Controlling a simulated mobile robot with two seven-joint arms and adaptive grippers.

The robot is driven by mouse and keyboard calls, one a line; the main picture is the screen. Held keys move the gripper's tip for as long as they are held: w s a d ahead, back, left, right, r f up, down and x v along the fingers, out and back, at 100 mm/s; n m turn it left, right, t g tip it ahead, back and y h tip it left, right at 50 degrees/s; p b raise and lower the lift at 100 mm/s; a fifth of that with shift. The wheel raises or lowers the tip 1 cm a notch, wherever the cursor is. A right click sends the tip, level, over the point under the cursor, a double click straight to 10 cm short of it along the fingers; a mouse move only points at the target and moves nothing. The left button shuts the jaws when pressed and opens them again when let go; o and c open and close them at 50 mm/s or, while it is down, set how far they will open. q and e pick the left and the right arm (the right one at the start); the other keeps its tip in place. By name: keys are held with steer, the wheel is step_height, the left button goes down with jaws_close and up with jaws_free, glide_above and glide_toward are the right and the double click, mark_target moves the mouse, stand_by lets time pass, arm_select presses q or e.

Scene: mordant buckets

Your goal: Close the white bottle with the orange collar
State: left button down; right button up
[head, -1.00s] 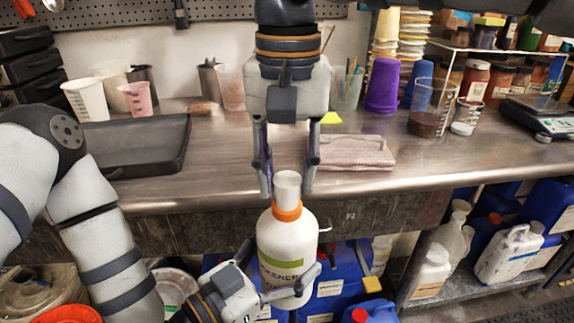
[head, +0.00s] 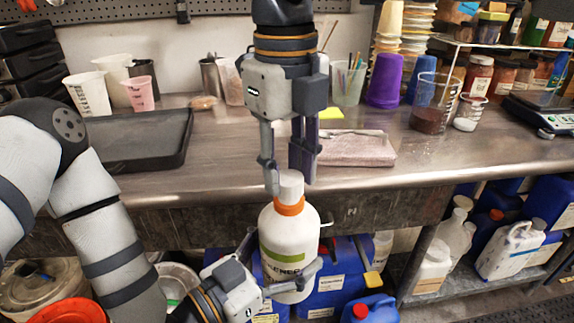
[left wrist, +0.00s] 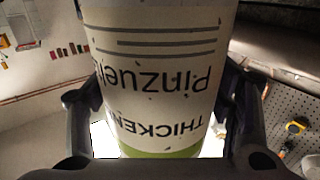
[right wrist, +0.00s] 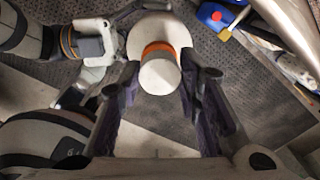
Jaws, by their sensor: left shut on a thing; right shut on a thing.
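The white bottle (head: 287,228) stands upright in front of the bench edge, with a green band on its label and an orange collar (head: 289,206) at its neck. A white cap (head: 290,185) sits on top of the collar; how tightly it is seated cannot be told. My left gripper (head: 281,266) is shut around the bottle's body, whose label (left wrist: 155,90) fills the left wrist view. My right gripper (head: 289,180) points down from above and is shut on the cap. In the right wrist view the cap (right wrist: 159,77) lies between the fingertips.
The steel bench (head: 230,180) lies behind the bottle, with a black tray (head: 135,140) and a folded pink cloth (head: 352,148) on it. Blue jugs (head: 335,285) stand below, near the bottle. Beakers and cups line the bench's back.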

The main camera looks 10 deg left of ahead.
steer(key=m, duration=0.8)
steer(key=shift+w+d, duration=0.1)
steer(key=m, duration=0.3)
steer(key=shift+m, duration=0.3)
steer(key=m, duration=0.4)
steer(key=shift+d+m, duration=0.1)
steer(key=shift+m, duration=0.3)
steer(key=o, duration=0.7)
steer(key=shift+c, duration=0.2)
steer(key=shift+r, duration=2.2)
